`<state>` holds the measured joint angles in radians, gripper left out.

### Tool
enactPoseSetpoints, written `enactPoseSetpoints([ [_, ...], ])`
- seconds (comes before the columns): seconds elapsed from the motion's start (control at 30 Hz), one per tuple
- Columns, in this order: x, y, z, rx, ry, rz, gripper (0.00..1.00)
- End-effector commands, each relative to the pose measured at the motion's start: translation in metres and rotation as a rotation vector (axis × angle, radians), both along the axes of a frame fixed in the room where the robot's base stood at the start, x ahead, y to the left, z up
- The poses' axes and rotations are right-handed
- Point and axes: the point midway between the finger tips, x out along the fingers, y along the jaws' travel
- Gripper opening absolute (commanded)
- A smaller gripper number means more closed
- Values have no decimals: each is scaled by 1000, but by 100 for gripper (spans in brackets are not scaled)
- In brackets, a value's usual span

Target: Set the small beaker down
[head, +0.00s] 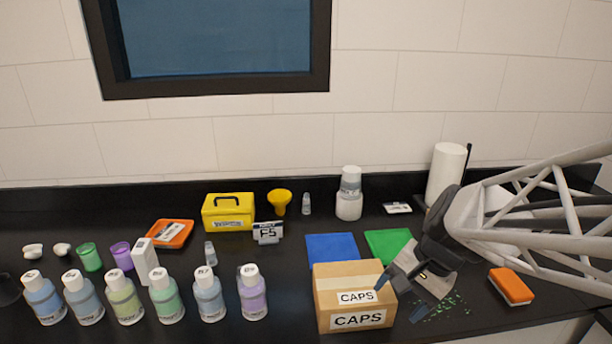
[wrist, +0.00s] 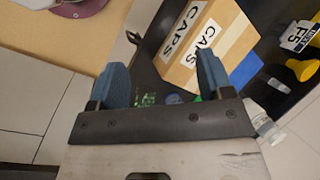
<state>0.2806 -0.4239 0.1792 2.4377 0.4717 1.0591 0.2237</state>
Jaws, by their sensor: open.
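A small clear graduated vessel (head: 350,178), which looks like the small beaker, stands upright on or in a wider white-grey vessel (head: 349,207) near the back wall. I cannot tell whether it is nested or stacked. A clear vessel (wrist: 265,125), perhaps the same pair, is partly hidden behind my gripper in the wrist view. My gripper (head: 403,301) is open and empty, pointing down beside the right side of the cardboard CAPS box (head: 330,283). In the wrist view my gripper (wrist: 161,78) has its two blue fingers wide apart, with the CAPS box (wrist: 195,55) beyond them.
A blue mat (head: 331,246) and a green mat (head: 388,243) lie behind the box. Green bits (head: 443,308) and an orange block (head: 511,286) lie to the right. Several capped bottles (head: 168,296) line the front left. A yellow toolbox (head: 228,211) and funnel (head: 280,200) stand at the back.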

Motion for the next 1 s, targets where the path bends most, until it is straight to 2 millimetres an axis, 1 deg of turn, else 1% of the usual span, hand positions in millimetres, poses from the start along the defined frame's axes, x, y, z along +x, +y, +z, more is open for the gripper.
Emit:
enactPoseSetpoints([
  [0.03,-7,6,6,-44,-28,65,73],
  [0.2,-28,17,21,-195,-117,272,73],
  [0.4,-48,24,38,-362,-221,498,73],
  [0.5,-55,26,46,-426,-262,583,73],
  [0.7,-62,26,53,-496,-305,673,73],
  [1.0,-63,26,54,-505,-310,683,73],
])
